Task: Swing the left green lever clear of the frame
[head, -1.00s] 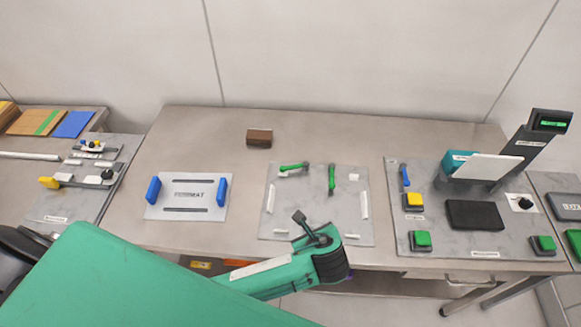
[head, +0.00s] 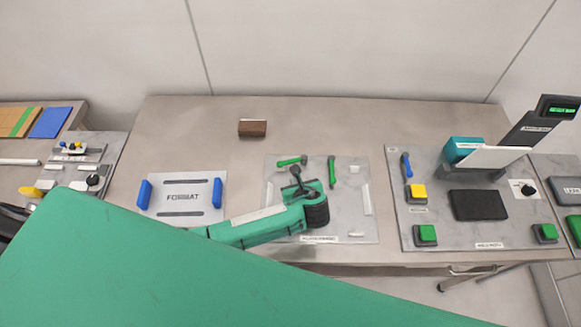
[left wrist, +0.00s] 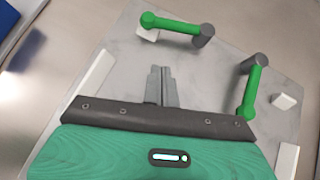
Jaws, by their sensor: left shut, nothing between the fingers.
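The left green lever (head: 290,162) lies almost sideways at the back of the grey marbled plate (head: 351,222). In the left wrist view the left green lever (left wrist: 175,25) has a grey knob at its right end, and its left end is beside a white block (left wrist: 147,34). The right green lever (head: 332,171) points front to back; it also shows in the left wrist view (left wrist: 251,88). My left gripper (head: 296,172) is shut and empty, just in front of the left lever. In the left wrist view its fingers (left wrist: 160,78) are together, apart from both levers. My right gripper is out of view.
White strips (head: 367,199) edge the plate. A FORMAT plate with blue handles (head: 143,194) lies left of it. A panel with green buttons (head: 425,234) and a scale-like display stand right. A brown block (head: 252,128) lies behind, with clear table around it.

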